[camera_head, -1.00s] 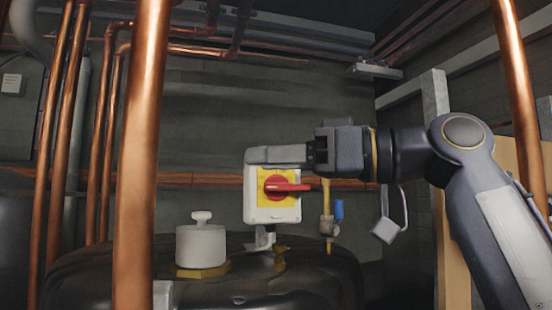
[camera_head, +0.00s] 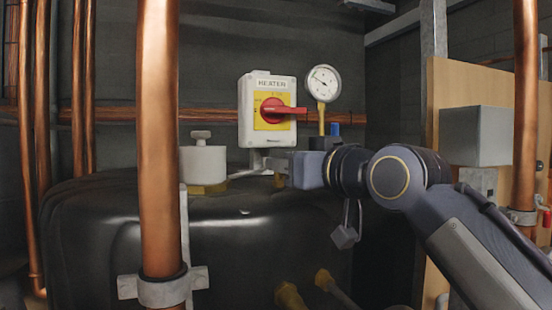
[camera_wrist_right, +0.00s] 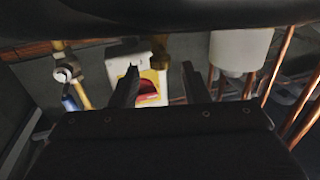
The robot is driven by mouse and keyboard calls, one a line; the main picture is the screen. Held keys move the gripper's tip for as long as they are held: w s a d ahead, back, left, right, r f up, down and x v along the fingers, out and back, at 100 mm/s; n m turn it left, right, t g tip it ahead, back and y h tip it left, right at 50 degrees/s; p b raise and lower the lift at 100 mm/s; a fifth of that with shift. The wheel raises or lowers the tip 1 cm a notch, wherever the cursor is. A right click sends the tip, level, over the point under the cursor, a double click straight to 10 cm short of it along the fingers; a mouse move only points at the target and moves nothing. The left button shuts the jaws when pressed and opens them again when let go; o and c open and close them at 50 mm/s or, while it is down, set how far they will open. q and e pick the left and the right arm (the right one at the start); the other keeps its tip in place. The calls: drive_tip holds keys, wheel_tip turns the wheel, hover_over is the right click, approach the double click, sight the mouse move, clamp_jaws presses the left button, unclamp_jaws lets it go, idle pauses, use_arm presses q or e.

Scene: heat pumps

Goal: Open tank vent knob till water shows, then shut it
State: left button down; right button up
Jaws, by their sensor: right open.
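A white cylinder with a small knob (camera_head: 201,134) on top stands on the black tank (camera_head: 130,235), on a brass fitting, in the head view. It looks like the tank vent; no water shows there. In the right wrist view, which looks upside down, the white cylinder (camera_wrist_right: 240,50) is right of the fingers. My right gripper (camera_head: 272,165) is beside it to the right, below the heater switch, apart from the cylinder. Its two fingers (camera_wrist_right: 158,82) are spread and empty. The left gripper is not in view.
A heater switch box (camera_head: 267,110) with a red handle is on the wall above the tank. A round gauge (camera_head: 323,83) is to its right. A thick copper pipe (camera_head: 158,140) stands in front, left of the cylinder. Another pipe (camera_head: 525,110) is at right.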

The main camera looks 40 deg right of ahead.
drive_tip(key=shift+w+d+p, duration=0.1)
drive_tip(key=shift+w+p, duration=0.3)
drive_tip(key=shift+w, duration=1.45)
